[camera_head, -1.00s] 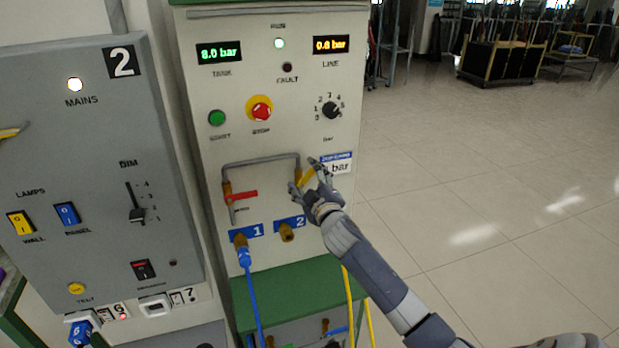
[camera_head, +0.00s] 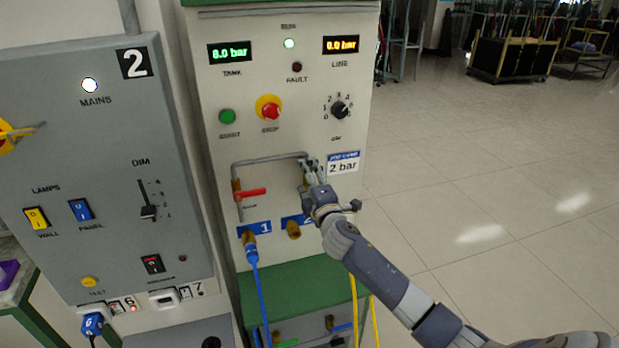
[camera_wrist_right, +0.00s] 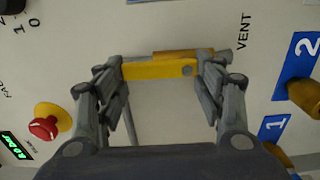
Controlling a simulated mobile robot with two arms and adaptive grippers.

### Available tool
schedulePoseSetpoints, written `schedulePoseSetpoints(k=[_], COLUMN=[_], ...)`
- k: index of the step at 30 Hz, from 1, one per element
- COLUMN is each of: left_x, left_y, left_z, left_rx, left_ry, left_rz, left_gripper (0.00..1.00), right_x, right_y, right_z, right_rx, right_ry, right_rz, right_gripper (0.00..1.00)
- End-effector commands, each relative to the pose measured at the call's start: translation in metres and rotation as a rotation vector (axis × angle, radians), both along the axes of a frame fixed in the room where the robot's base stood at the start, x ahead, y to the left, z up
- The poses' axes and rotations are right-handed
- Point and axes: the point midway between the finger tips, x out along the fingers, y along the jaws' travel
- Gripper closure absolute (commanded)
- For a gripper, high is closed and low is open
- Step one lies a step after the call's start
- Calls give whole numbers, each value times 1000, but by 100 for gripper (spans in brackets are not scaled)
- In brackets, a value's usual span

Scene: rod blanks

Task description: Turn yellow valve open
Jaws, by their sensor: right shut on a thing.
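The yellow valve handle (camera_wrist_right: 155,70) lies between the fingers of my right gripper (camera_wrist_right: 160,80) in the right wrist view. The gripper is shut on it, with fingers at both ends of the lever. The lever lies along the brass valve body (camera_wrist_right: 183,55), marked VENT. In the head view my right gripper (camera_head: 314,176) is at the right end of the grey pipe on the panel and hides most of this valve. A red-handled valve (camera_head: 250,192) sits on the pipe's left leg. My left gripper is not in view.
The panel (camera_head: 215,100) has a red stop button (camera_head: 270,111), a green start button (camera_head: 227,117) and a knob (camera_head: 340,110). A blue hose (camera_head: 258,290) hangs from outlet 1. A grey lamp cabinet (camera_head: 110,220) stands at left. Open floor (camera_head: 480,210) is at right.

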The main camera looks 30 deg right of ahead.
Motion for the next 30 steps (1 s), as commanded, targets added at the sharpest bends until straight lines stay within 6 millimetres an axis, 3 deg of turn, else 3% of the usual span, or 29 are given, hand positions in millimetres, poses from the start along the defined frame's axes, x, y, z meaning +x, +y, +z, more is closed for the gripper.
schedulePoseSetpoints(k=[16, 17, 19, 30], left_x=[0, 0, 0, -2], left_y=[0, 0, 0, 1], left_z=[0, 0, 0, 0], left_rx=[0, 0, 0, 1], left_ry=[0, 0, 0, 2], left_rz=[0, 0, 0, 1], left_gripper=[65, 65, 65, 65], right_x=[0, 0, 0, 0], right_y=[1, 1, 1, 1], right_z=[-1, -1, -1, -1], right_rx=[-24, -24, -23, -20], right_ry=[6, 6, 6, 6], right_rz=[0, 0, 0, 0], right_gripper=[61, 31, 17, 17])
